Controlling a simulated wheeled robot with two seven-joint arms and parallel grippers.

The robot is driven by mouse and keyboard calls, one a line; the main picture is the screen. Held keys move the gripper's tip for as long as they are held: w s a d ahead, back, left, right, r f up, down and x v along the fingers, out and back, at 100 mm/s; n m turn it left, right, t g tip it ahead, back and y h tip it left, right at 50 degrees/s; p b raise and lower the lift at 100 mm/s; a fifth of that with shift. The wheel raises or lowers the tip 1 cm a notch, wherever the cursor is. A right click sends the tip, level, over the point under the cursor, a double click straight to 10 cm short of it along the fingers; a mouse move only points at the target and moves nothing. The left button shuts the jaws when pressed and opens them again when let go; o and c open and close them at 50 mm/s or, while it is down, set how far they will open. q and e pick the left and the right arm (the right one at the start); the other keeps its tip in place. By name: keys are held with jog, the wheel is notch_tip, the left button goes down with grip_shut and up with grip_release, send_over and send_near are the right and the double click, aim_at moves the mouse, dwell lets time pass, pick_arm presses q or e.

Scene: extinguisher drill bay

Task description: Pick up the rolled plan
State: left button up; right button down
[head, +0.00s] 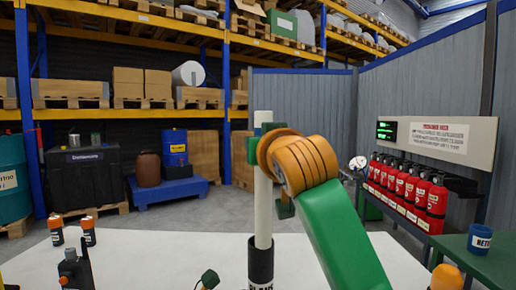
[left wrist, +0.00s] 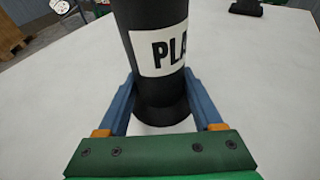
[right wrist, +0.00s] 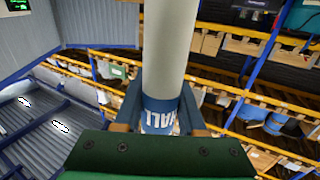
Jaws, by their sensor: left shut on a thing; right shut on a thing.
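The rolled plan (head: 263,205) is a white upright roll with its lower end inside a black tube holder (head: 261,262) labelled "PLA…". How deep it sits is hidden. My right gripper (right wrist: 160,90) is shut on the roll at its blue lettered band (right wrist: 158,118), near the top; my green and orange right arm covers part of it in the head view. My left gripper (left wrist: 160,78) is shut on the black holder, with one blue finger on each side of its lower part, as the left wrist view shows. The fingers are not clearly visible in the head view.
The white table (head: 150,258) is mostly clear around the holder. A black radio (head: 74,270) and two orange-capped black containers (head: 57,230) stand at left. A green surface (head: 490,262) with a blue mug (head: 480,239) is at right. Several red extinguishers (head: 411,190) line the wall.

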pick_arm(q)
jog(key=o, duration=1)
pick_arm(e)
jog(key=v, duration=1.5)
jog(key=shift+s, duration=0.25)
